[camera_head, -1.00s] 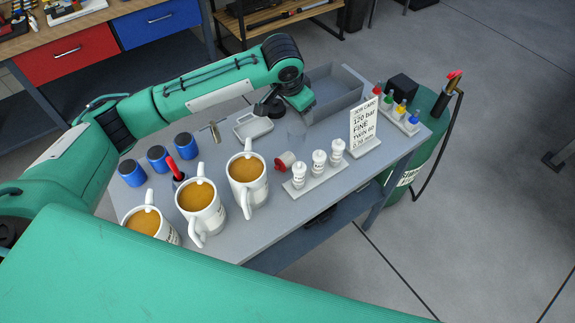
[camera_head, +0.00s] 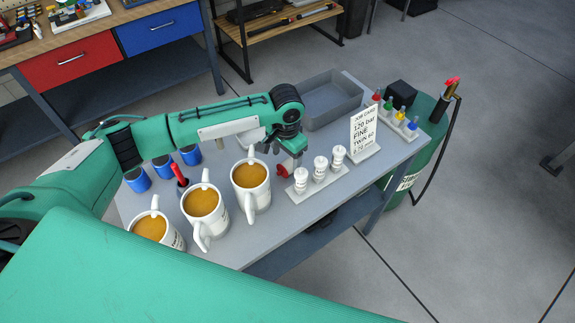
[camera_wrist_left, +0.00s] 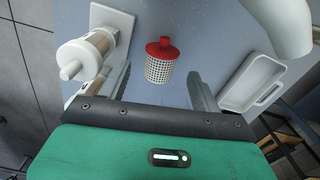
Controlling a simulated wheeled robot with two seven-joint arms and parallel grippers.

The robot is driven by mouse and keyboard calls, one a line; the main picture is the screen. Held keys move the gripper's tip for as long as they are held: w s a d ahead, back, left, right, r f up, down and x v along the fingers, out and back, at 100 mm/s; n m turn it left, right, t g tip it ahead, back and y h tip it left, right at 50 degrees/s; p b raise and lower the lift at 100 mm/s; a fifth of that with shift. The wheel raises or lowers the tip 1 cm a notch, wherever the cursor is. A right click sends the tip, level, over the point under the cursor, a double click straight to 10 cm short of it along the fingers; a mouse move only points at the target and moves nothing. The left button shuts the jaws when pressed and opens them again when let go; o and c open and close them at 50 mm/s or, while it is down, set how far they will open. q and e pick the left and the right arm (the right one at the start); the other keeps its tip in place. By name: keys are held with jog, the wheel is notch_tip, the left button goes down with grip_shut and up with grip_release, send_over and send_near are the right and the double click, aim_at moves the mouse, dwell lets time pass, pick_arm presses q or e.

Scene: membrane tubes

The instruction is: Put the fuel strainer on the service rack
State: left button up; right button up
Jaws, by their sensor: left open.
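The fuel strainer, with a red cap and a pale perforated body (camera_wrist_left: 159,68), lies on the grey bench in the left wrist view. In the head view only its red cap (camera_head: 282,170) shows clearly, beside the white rack. My left gripper (camera_head: 286,156) is just over it. In the left wrist view the open left gripper (camera_wrist_left: 160,92) has one finger on each side of the strainer's line, with nothing held. No label shows which rack is the service rack. My right gripper is out of view.
Three coffee mugs (camera_head: 250,178) stand close left of the gripper. A white tray (camera_wrist_left: 232,100) lies beside the right finger. A grey bin (camera_head: 332,98), a job card (camera_head: 363,130) and a rack of coloured-top bottles (camera_head: 400,120) are farther back. Blue cups (camera_head: 162,166) stand at left.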

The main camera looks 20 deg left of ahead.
aim_at(286, 164)
pick_arm(q)
notch_tip(286, 164, down, 4)
jog(key=shift+f+p, duration=0.25)
jog(key=shift+p, duration=0.4)
jog(key=shift+c, duration=0.3)
jog(key=shift+w, duration=0.1)
jog(key=c, duration=1.1)
jog(key=shift+r, duration=0.15)
